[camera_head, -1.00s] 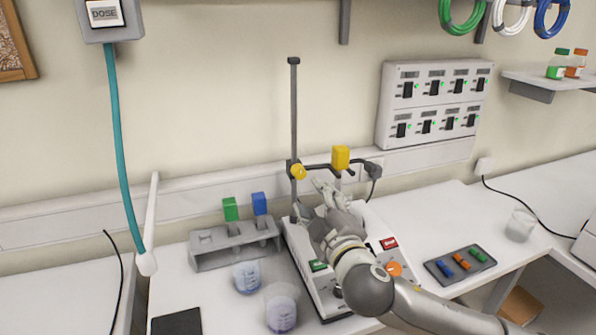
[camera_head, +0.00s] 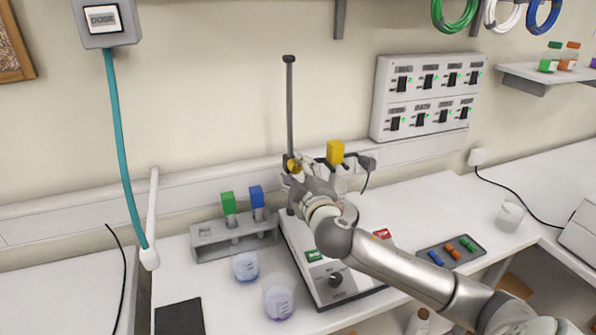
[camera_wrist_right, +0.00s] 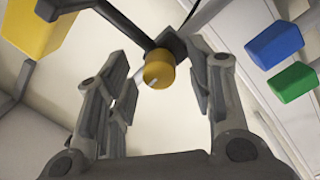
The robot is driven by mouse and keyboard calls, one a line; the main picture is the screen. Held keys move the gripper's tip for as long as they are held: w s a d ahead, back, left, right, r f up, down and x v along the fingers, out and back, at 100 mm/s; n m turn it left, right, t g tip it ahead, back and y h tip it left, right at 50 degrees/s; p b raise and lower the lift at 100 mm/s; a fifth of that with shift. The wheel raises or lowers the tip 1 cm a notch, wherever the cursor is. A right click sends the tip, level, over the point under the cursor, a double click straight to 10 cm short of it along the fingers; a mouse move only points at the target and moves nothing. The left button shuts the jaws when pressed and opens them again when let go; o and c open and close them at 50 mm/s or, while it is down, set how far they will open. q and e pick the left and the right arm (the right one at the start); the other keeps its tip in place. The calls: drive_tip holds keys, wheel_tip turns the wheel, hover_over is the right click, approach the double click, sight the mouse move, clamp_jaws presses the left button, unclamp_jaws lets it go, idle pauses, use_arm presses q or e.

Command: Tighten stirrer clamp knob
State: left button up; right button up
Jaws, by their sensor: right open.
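The yellow round clamp knob (camera_wrist_right: 158,72) sits on the dark clamp of the vertical stand rod (camera_head: 290,105). In the head view the knob (camera_head: 293,166) is partly covered by my right gripper (camera_head: 297,176). In the right wrist view my right gripper (camera_wrist_right: 162,92) is open. Its fingers stand on either side of the knob, with gaps to both. A white pointer mark shows on the knob. The yellow block-like stirrer part (camera_head: 335,152) is on the arm to the right of the rod. My left gripper is not in view.
A rack (camera_head: 207,239) holds a green and a blue handled piece left of the stirrer base (camera_head: 318,286). Two beakers with bluish liquid (camera_head: 245,267) (camera_head: 279,301) stand in front of the rack. A teal hose (camera_head: 121,150) hangs at left.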

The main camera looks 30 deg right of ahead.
drive_tip(key=shift+c, duration=0.3)
drive_tip(key=c, duration=1)
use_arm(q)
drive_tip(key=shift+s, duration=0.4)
